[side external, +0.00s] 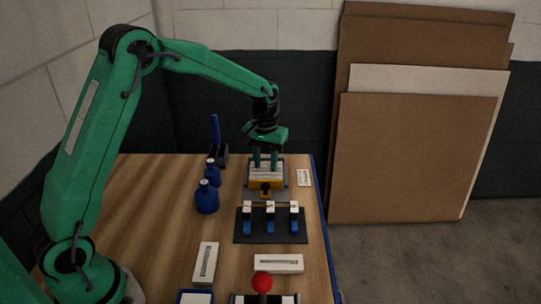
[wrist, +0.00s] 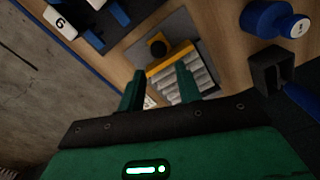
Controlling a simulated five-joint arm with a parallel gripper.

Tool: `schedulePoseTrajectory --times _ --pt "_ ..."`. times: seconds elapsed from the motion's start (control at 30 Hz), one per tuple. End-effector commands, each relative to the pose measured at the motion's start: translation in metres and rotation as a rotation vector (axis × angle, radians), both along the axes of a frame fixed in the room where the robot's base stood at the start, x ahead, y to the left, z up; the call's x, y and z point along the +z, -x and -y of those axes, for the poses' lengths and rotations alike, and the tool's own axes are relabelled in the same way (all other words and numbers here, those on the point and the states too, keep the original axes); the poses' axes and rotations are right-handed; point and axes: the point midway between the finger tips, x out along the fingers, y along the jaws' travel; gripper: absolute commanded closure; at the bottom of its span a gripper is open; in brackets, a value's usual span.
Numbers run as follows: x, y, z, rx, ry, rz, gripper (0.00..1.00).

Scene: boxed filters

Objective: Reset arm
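My green arm reaches over the wooden table, and my gripper (side external: 265,159) points down at its far end. Its two green fingers stand apart with nothing visible between them, just above or at a yellow holder (side external: 266,185) with a row of white ribbed filters (side external: 267,173). In the wrist view my gripper (wrist: 160,86) shows both fingers spread, with the white filters (wrist: 178,72) and the yellow holder (wrist: 172,58) beyond them. I cannot tell whether the fingertips touch the filters.
A dark rack (side external: 270,238) with several blue-and-white pieces stands in front of the holder. Blue bottles (side external: 207,197) and a dark stand (side external: 219,155) with a blue upright are to the left. White boxes (side external: 206,263) and a red knob (side external: 262,282) lie nearer. Boards (side external: 415,160) lean beyond the table.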

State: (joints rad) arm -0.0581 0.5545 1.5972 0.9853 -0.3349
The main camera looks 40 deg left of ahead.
Motion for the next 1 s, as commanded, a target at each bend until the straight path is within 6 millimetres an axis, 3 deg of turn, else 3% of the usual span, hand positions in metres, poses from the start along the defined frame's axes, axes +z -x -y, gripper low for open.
schedulePoseTrajectory --times 0.63,1.0 --pt "0.015 0.003 0.001 -0.006 0.000 0.009 0.66" --pt "0.068 0.039 0.007 -0.066 -0.007 0.085 0.66"
